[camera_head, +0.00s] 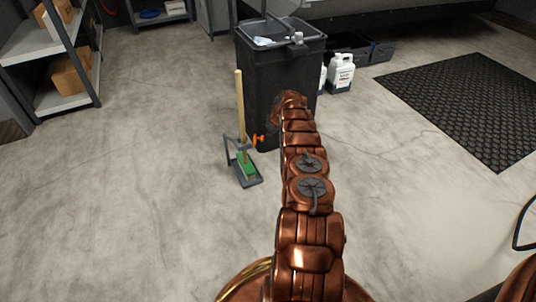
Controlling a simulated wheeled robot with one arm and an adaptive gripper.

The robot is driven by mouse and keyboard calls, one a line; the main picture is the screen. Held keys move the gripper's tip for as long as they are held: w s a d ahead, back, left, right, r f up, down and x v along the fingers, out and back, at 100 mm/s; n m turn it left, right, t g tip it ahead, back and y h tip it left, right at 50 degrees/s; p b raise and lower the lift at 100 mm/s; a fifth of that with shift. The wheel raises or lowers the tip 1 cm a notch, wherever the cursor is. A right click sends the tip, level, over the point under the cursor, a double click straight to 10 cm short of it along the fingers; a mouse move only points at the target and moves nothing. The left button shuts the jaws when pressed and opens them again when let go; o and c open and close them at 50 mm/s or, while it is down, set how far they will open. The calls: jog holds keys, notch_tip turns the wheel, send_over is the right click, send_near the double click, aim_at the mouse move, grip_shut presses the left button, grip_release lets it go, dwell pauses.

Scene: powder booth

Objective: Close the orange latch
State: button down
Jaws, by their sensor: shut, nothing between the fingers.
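The orange latch (259,138) sits on the right side of a small grey stand (231,153) on the floor, left of my arm. It juts out beside the upright wooden handle (240,105) of a tool standing in it. The tool has a green lower end (246,165). I cannot tell from here how far the latch is turned. My copper arm reaches forward, and its far end is in front of the black bin, right of the latch. My gripper's fingers are hidden behind the arm.
The black bin (262,75) stands close behind the stand. White bottles (341,72) and dark crates (372,50) are right of it. A shelf with boxes (68,75) is at the left, a black mat (465,95) at the right. The floor left of the stand is clear.

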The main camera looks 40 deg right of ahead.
jog(key=shift+w+f+b, duration=0.2)
jog(key=shift+w+b, duration=0.05)
jog(key=shift+b, duration=0.5)
jog(key=shift+w+r+b, duration=0.15)
jog(key=shift+w+b, duration=0.55)
jog(key=shift+b, duration=0.25)
jog(key=shift+w, duration=0.45)
dwell(0.3)
jog(key=shift+w+a+p, duration=0.1)
jog(key=shift+w+p, duration=0.05)
jog(key=shift+p, duration=0.15)
